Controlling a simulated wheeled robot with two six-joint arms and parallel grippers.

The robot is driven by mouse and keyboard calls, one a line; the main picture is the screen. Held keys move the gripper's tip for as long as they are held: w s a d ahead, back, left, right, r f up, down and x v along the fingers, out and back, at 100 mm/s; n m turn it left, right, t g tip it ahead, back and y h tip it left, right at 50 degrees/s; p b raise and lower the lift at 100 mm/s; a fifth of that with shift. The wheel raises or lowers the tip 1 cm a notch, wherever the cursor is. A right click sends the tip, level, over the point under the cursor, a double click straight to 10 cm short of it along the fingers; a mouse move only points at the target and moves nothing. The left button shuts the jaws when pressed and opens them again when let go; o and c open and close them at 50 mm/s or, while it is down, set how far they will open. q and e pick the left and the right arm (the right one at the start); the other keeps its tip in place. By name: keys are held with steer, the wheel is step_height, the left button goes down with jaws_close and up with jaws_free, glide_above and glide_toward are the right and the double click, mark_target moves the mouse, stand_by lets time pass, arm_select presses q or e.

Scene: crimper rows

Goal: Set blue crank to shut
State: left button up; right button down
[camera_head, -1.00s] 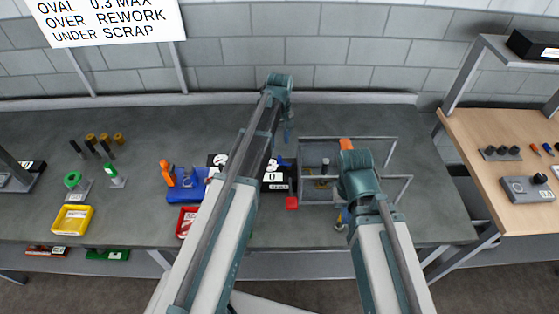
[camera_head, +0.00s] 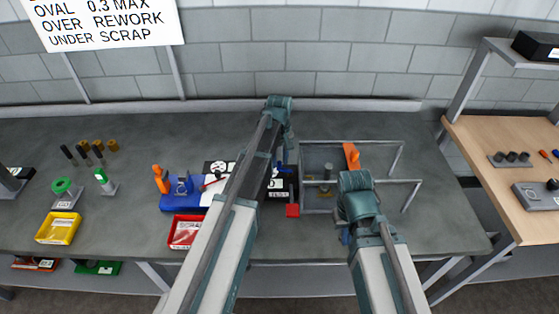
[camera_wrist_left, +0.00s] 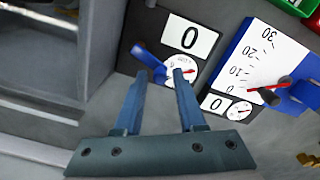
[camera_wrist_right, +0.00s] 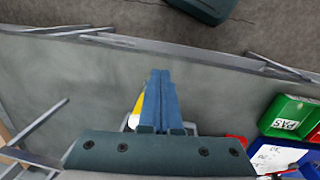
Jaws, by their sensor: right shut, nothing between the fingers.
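The blue crank (camera_wrist_left: 148,58) shows in the left wrist view as a short blue lever beside a small white dial (camera_wrist_left: 181,70), on a dark panel with a large "0" plate (camera_wrist_left: 189,37). My left gripper (camera_wrist_left: 160,76) is open, its two blue fingers apart, with the crank just ahead of the gap between the fingertips. Whether they touch it I cannot tell. In the head view the crank (camera_head: 287,169) is a small blue patch beside my left arm.
A grey metal frame (camera_head: 398,158) with an orange handle (camera_head: 351,155) stands right of the panel. A blue device (camera_head: 170,203) and a red tray (camera_head: 180,243) are at the left. The table's right end is clear.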

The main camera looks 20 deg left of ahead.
arm_select(q)
jaws_close()
steer(key=shift+w, duration=0.1)
steer(key=m, duration=0.1)
steer(key=w+m, duration=0.1)
steer(key=m, duration=0.1)
steer(key=shift+d, duration=0.15)
steer(key=m, duration=0.2)
steer(key=w+m, duration=0.1)
steer(key=shift+d+m, duration=0.3)
steer(key=shift+m, duration=0.1)
steer(key=m, duration=0.1)
steer(key=w+d+m, duration=0.1)
steer(key=m, duration=0.1)
steer(key=shift+m, duration=0.3)
steer(key=shift+w+d+m, duration=0.1)
steer(key=shift+d+m, duration=0.15)
steer(key=shift+m, duration=0.6)
steer(key=shift+w+d+m, duration=0.1)
steer(key=shift+d+m, duration=0.15)
steer(key=shift+m, duration=0.6)
